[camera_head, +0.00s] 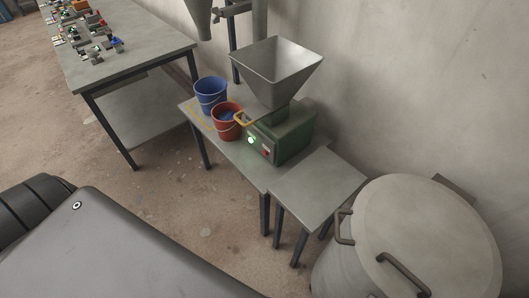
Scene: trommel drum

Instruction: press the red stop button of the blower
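A green box-shaped machine (290,135) with a grey metal hopper (278,70) on top stands on a small grey table (236,150) against the wall. Its front face carries a bright green button or light (251,140) and a red button (265,153) to the right of it. I cannot tell from its looks alone whether this machine is the blower; no other red button can be made out clearly. Neither of my grippers is in view.
A blue bucket (211,95) and a red bucket (227,122) stand left of the machine. A bare lower table (318,183) and a large lidded grey drum (428,240) are to its right. A long table (125,70) with small parts is at upper left. The floor (190,185) between is clear.

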